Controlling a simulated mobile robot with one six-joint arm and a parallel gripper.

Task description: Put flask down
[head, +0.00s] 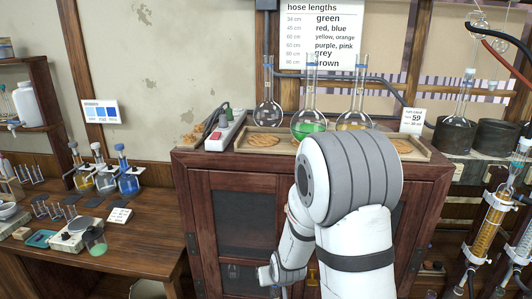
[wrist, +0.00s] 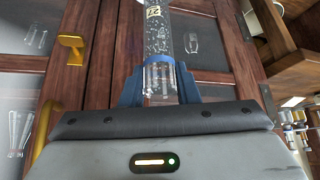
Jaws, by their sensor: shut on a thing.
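My gripper (wrist: 160,88) is shut on the clear glass neck of a flask (wrist: 164,40) in the wrist view. The neck has a blue band and a pale label. The flask's round body is not visible. It is held in front of the cabinet's dark wooden doors. In the head view my arm hides the jaws and the held flask. On the cabinet top, a wooden tray (head: 427,154) holds cork rings, with one bare ring (head: 262,141) at left and another (head: 403,147) at right, partly hidden by my arm.
A clear flask (head: 268,113), a green-filled flask (head: 309,125) and a yellow-filled flask (head: 354,120) stand on the cabinet top. Another flask (head: 459,128) sits at a dark pot on the right. A white power strip (head: 225,132) lies left of the tray. A golden door handle (wrist: 71,47) juts near my gripper.

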